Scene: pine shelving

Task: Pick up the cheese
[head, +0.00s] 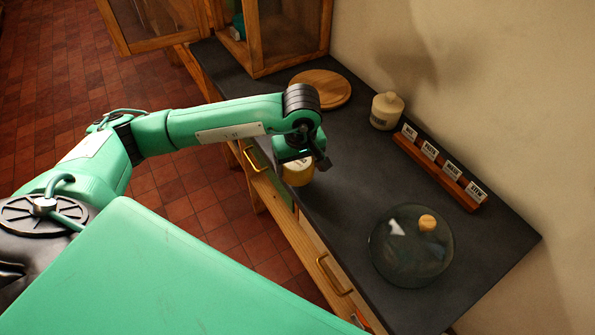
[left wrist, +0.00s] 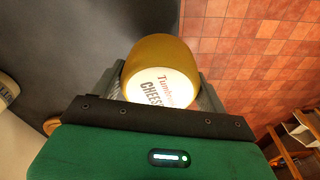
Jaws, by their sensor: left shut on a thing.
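The cheese (left wrist: 160,75) is a round yellow-brown piece with a white label reading "CHEESE". In the left wrist view it sits between the two fingers of my left gripper (left wrist: 160,92), which is shut on it. In the head view the cheese (head: 298,172) shows below my left gripper (head: 299,158), at the counter's front edge. The gripper hides part of it, and I cannot tell whether it touches the counter. My right gripper is in neither view.
The dark counter (head: 340,215) holds a glass dome (head: 408,250) with a wooden knob, a round wooden board (head: 322,88), a cream jar (head: 386,110) and a rack of labelled cards (head: 438,170). A wooden cabinet (head: 290,35) stands at the far end. Drawers with brass handles (head: 333,277) line the front.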

